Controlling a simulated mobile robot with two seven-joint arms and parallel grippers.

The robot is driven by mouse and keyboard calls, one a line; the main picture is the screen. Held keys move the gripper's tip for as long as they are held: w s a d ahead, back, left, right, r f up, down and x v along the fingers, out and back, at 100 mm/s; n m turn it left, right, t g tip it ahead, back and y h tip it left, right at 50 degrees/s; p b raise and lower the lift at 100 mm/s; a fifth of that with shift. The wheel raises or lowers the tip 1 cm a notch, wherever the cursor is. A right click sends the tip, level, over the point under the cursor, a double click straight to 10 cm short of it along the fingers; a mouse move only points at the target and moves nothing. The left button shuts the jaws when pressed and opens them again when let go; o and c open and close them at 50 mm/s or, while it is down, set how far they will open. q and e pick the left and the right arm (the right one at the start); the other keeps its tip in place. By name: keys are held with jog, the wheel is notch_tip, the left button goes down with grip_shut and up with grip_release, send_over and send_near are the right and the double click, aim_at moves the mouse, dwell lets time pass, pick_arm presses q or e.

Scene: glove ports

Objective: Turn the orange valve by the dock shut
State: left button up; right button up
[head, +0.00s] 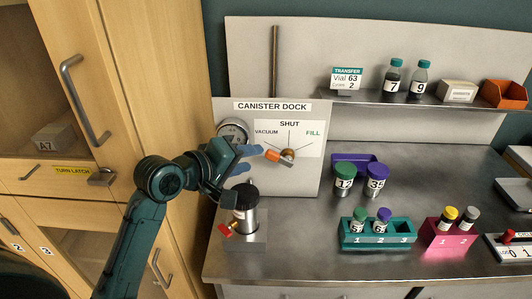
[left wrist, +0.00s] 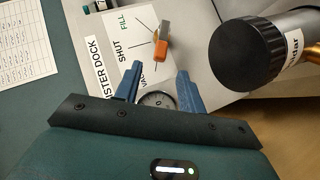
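The orange valve handle (head: 272,156) sticks out from the canister dock panel (head: 308,180), on a brass hub (head: 288,155). Its orange end points left, roughly to the VACUUM side, not up at SHUT. In the left wrist view the orange end (left wrist: 160,50) lies ahead of the fingertips. My left gripper (head: 253,159) is open, its blue fingers just left of the handle. The left wrist view shows the two fingers (left wrist: 158,78) apart with no object held; a round gauge (left wrist: 157,101) shows behind the gap. I cannot tell whether a finger touches the handle. My right gripper is out of view.
A black-capped canister (head: 244,208) with a red-handled fitting stands below the gripper; it looms close in the left wrist view (left wrist: 248,62). Green and purple jars (head: 344,178) and a teal rack (head: 378,232) stand right on the bench. Wooden cabinets (head: 150,60) are left.

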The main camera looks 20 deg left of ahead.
aim_at(266, 155)
pick_arm(q)
jog(key=x, duration=0.6)
jog(key=shift+w+d, duration=0.15)
jog(key=shift+w, duration=0.05)
grip_shut()
